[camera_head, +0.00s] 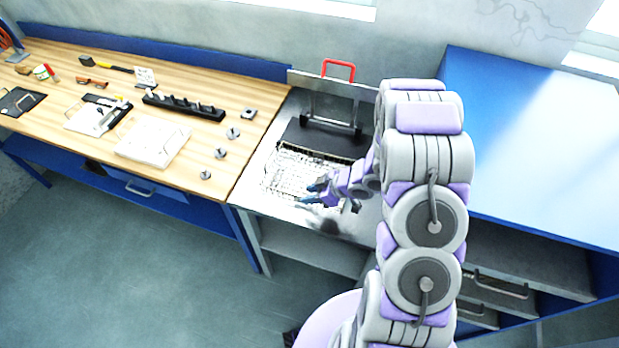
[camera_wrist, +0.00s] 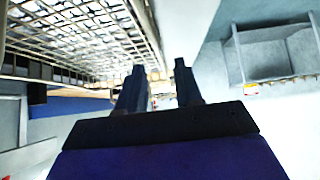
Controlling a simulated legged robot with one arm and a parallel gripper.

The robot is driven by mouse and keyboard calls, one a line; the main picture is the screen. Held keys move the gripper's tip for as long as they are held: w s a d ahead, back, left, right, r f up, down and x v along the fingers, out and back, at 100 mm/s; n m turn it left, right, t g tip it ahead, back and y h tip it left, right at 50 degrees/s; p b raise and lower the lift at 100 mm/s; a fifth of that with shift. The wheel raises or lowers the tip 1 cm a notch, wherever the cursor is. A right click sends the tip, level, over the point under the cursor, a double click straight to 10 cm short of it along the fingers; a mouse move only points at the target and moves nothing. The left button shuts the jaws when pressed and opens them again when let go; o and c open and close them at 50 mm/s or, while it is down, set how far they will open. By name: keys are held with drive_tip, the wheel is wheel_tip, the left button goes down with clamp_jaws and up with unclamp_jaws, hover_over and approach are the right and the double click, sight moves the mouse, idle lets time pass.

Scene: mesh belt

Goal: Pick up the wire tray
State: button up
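The wire tray (camera_head: 285,174) is a light metal mesh tray on the grey metal worktop, between the wooden bench and the blue cabinet. My gripper (camera_head: 312,194) is at its front right side, low over the worktop. In the wrist view my gripper (camera_wrist: 159,68) shows two dark fingers with a clear gap between them, so it is open. The tray's mesh (camera_wrist: 85,28) fills the upper left there, and its right edge runs down toward the fingertips. Whether the rim lies between the fingers or touches them I cannot tell. My arm hides the worktop's right part.
A black device with a raised lid and red handle (camera_head: 338,70) stands behind the tray. The wooden bench (camera_head: 240,90) at left holds a white board (camera_head: 152,142), a black rack (camera_head: 184,106) and small metal parts. The blue cabinet (camera_head: 540,140) is at right.

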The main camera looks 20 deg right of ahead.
drive_tip(key=x, duration=0.5)
drive_tip(key=shift+w+a+f+b, duration=0.15)
drive_tip(key=shift+a+f+b, duration=0.1)
drive_tip(key=shift+b, duration=0.1)
drive_tip(key=shift+c, duration=0.4)
clamp_jaws()
